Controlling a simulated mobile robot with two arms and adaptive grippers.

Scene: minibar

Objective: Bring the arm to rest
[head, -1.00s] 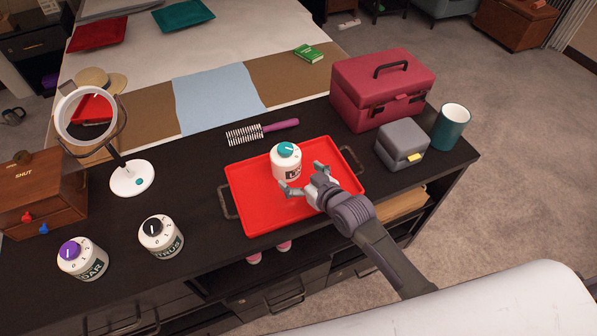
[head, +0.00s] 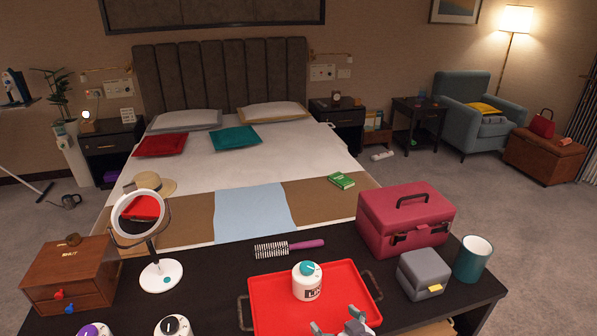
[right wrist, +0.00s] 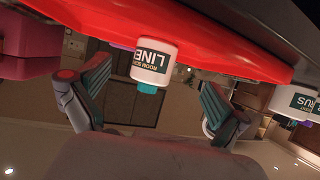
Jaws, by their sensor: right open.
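My right gripper (head: 340,326) shows at the bottom edge of the head view, over the front part of the red tray (head: 262,318). It is open and empty. In the right wrist view its two fingers (right wrist: 155,78) are spread apart, with the white bottle (right wrist: 154,62) between them in the picture, beyond the tips. That bottle, with a teal cap, stands upright on the tray in the head view (head: 307,287). The gripper looks apart from it. Most of my right arm is below the head view. My left gripper is not in view.
Two more capped bottles (head: 174,326) show at the bottom left. A bed lies behind.

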